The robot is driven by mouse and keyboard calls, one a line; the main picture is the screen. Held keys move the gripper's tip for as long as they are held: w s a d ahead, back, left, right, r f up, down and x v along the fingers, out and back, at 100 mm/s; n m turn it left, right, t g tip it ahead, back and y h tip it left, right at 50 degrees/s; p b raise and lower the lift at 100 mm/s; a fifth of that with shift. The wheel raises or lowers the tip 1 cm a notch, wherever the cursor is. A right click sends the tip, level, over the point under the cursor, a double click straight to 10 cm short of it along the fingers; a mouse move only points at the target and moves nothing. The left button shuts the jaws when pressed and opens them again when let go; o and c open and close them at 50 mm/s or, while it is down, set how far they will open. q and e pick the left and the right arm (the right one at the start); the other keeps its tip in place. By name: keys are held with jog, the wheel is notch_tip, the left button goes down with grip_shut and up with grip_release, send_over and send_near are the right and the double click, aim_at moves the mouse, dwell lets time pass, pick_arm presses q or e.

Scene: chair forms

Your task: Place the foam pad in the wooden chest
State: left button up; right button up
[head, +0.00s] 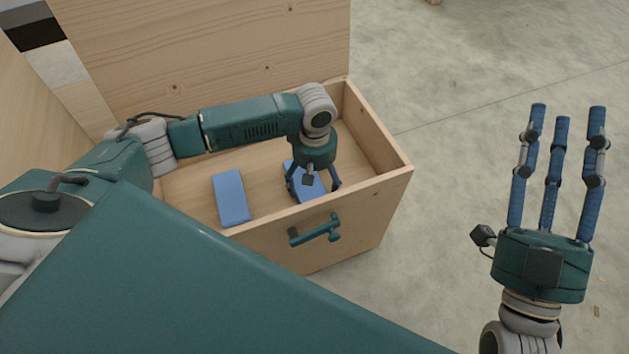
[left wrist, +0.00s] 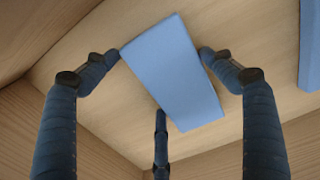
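One blue foam pad (head: 311,184) is inside the wooden chest (head: 345,215), below my left gripper (head: 313,191). The left wrist view shows this pad (left wrist: 172,70) at a slant between the fingers, with fingertips close to its two sides and a third finger at its lower edge. I cannot tell whether the fingers press on it or whether it rests on the chest floor. A second blue foam pad (head: 231,197) lies flat on the chest floor to the left; its edge (left wrist: 311,45) shows in the left wrist view. My right gripper (head: 557,115) is open and empty, outside the chest.
The chest's lid (head: 215,50) stands raised at the back. A green handle (head: 316,230) is on the chest's front wall. The chest floor between the two pads is bare, and the concrete floor (head: 470,90) right of the chest is clear.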

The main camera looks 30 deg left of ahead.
pick_arm(q)
jog(key=shift+o, duration=1.2)
